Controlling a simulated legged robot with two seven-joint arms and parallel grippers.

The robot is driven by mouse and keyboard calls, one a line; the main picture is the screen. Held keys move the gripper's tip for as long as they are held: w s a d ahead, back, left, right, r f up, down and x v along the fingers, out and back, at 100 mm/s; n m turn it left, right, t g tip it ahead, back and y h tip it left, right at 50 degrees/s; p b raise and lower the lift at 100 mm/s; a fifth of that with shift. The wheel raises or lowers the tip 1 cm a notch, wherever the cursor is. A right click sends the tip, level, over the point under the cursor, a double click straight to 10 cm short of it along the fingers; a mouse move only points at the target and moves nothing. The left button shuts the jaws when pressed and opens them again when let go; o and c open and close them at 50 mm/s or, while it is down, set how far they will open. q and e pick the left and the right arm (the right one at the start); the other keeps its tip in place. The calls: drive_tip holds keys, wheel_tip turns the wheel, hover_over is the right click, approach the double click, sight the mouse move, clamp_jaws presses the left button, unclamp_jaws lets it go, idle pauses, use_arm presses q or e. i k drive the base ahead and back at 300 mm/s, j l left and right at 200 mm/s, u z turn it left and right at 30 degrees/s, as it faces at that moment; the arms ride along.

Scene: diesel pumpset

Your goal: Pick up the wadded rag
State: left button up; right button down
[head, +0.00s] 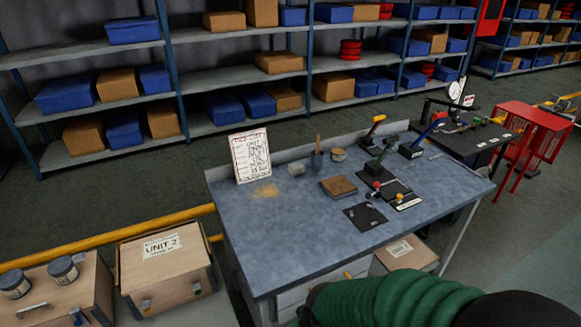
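I cannot make out a wadded rag for certain. A small pale grey-white lump (296,168) sits on the blue-grey workbench (290,235), between the white notice board and the cup with a wooden handle in it; it is too small to tell what it is. Neither of my grippers shows in the head view. A large green ribbed shape with black ends crosses the bottom edge and hides part of the bench's lower front; I cannot tell whether it is part of me.
The bench also holds a notice board (250,157), tan powder (265,191), a brown block (338,186), a black mat (365,215) and lever-handled tools (410,151). Wooden boxes (167,270) stand left beside a yellow rail (110,237). The bench's front left is clear.

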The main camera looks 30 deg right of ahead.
sight(297, 168)
drive_tip(key=i+l+u, duration=0.2)
drive_tip(key=l+u, duration=0.15)
drive_tip(key=l, duration=0.55)
drive_tip(key=i+l+u, duration=0.1)
drive_tip(key=l+u, duration=0.25)
drive_tip(key=l, duration=0.6)
drive_tip(key=l+u, duration=0.35)
drive_tip(key=l, duration=0.6)
